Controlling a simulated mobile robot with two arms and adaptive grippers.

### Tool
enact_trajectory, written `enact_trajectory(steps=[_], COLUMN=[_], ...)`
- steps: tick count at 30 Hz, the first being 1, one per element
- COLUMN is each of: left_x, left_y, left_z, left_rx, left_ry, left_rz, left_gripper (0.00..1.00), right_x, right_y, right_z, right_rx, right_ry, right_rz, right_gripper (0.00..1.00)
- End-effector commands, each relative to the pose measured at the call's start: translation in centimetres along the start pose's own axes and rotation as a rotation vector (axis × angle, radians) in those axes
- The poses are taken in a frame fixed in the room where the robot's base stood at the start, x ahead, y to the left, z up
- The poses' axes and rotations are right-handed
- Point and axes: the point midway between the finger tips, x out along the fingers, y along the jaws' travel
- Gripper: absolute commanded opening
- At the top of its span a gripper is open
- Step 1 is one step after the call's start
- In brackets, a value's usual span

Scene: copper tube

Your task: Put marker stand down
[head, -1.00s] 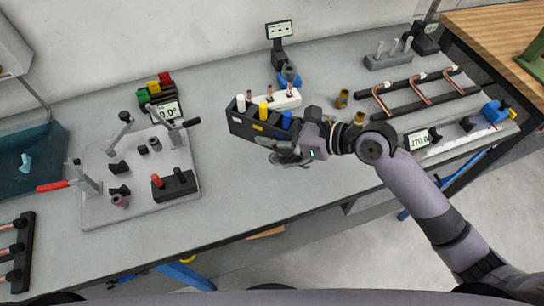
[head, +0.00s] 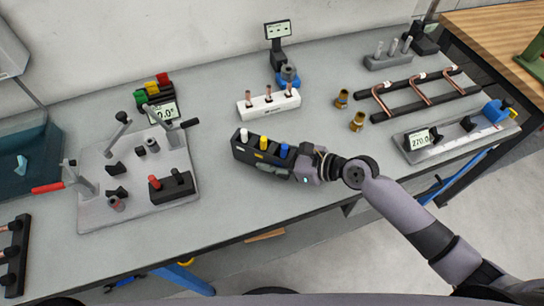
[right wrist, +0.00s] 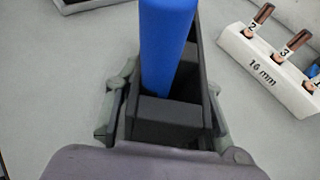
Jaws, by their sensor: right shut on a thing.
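The marker stand (head: 249,152) is a dark block holding a white, a yellow and a blue marker upright. In the head view it is near the middle of the grey bench, just in front of the white 16 mm block. My right gripper (head: 293,170) is shut on the stand's right end. In the right wrist view the blue marker (right wrist: 166,45) rises from the stand (right wrist: 168,118), with a finger on either side. I cannot tell whether the stand's underside touches the bench. My left gripper is not in view.
The white block (head: 268,105) with copper tubes stands behind the stand. A fixture plate (head: 135,205) with clamps is at left. Two brass fittings (head: 357,122) and a tube rack (head: 418,95) are at right. The bench in front of the stand is clear.

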Motion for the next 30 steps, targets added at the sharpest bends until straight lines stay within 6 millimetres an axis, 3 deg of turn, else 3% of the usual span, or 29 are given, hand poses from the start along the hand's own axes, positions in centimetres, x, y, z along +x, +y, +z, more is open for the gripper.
enact_trajectory(steps=[4,5,13,25,30], left_x=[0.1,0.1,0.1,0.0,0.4], left_y=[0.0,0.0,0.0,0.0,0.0], left_z=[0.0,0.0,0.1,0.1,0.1], left_rx=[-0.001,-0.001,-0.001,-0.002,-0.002], left_ry=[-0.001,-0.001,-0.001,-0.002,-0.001], left_rz=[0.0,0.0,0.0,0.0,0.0], left_gripper=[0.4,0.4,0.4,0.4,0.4], right_x=[0.2,0.2,0.1,-0.2,-3.0], right_y=[0.0,0.0,0.0,-0.1,0.0], right_z=[-0.3,-0.4,-0.3,0.1,-0.2], right_rx=[0.001,0.001,0.0,-0.001,-0.001], right_ry=[-0.002,0.0,0.0,0.0,0.003], right_rz=[-0.001,0.0,0.0,0.0,-0.001], right_gripper=[0.06,0.37,0.55,0.56,0.56])
